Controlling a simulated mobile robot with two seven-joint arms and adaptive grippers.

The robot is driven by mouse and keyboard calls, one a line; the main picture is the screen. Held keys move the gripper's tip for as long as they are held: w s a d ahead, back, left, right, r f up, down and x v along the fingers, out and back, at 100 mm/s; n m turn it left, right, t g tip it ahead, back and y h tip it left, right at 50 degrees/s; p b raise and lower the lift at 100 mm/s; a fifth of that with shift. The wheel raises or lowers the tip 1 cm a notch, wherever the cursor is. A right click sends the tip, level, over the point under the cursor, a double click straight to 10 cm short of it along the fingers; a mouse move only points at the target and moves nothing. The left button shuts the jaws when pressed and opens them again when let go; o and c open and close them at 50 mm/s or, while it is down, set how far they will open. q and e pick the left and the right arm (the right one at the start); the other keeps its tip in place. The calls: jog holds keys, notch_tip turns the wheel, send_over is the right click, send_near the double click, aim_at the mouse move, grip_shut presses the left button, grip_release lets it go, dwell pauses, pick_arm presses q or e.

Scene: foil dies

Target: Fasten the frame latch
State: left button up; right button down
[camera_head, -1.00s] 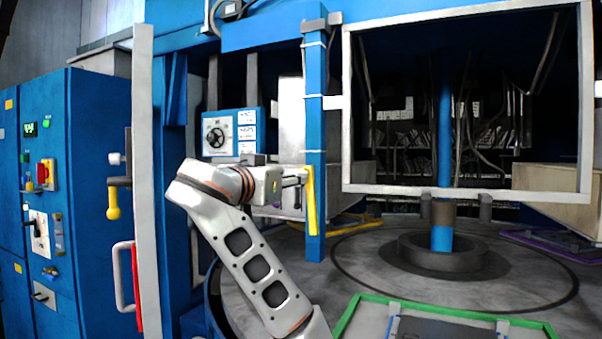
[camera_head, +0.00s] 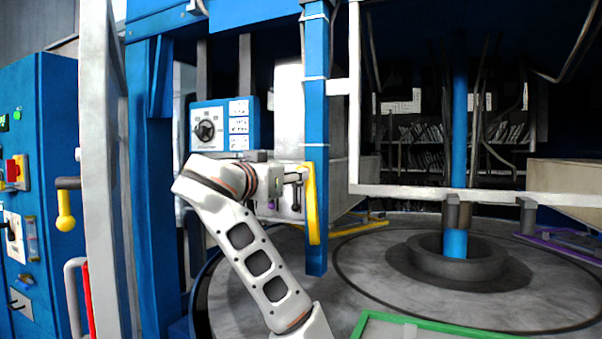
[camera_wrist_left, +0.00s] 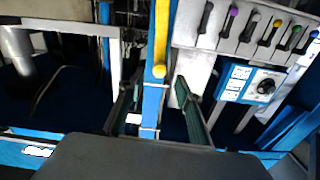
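A yellow latch handle (camera_head: 312,203) hangs nearly upright along a blue post (camera_head: 316,120), beside the pale rectangular frame (camera_head: 440,192). My left gripper (camera_head: 296,185) is just left of the handle in the head view. In the left wrist view my left gripper (camera_wrist_left: 157,108) has its two dark fingers spread, one on each side of the blue post (camera_wrist_left: 154,98). The yellow handle (camera_wrist_left: 160,40) and its rounded end (camera_wrist_left: 159,71) lie ahead, between the lines of the fingers. No grip on it shows. My right gripper is out of view.
A blue control box (camera_head: 224,125) with a dial stands behind my left arm. Blue cabinets (camera_head: 38,140) with a yellow-knobbed lever (camera_head: 65,210) are at left. A round turntable (camera_head: 375,265) with a central blue column (camera_head: 457,150) is at right. Coloured levers (camera_wrist_left: 250,30) show in the wrist view.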

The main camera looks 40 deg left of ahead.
pick_arm(q)
jog(key=x, duration=0.6)
jog(key=shift+w, duration=0.25)
grip_shut()
